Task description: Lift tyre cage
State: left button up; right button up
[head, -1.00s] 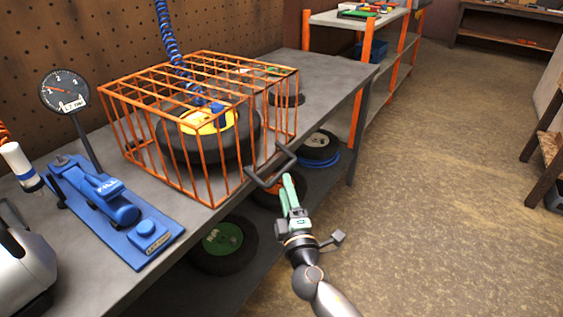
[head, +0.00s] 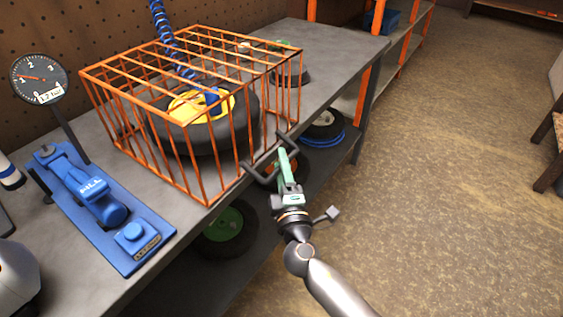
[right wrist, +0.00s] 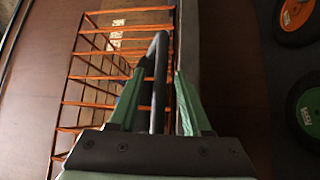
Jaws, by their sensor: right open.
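The orange wire tyre cage (head: 207,190) sits on the grey workbench, over a black tyre (head: 215,138) with a yellow hub (head: 200,104). A dark bar handle (head: 258,178) sticks out from the cage's front right side. My right gripper (head: 284,155), with green fingers, is at this handle. In the right wrist view the fingers (right wrist: 155,95) are open, one on each side of the handle bar (right wrist: 160,75), with gaps visible beside it. My left gripper is not in view.
A blue tyre inflator pedestal (head: 100,215) and a round gauge (head: 40,80) stand left of the cage. A blue coiled hose (head: 165,35) runs down into the cage. Wheels (head: 225,228) lie on the lower shelf.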

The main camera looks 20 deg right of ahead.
grip_shut()
dwell(1.4)
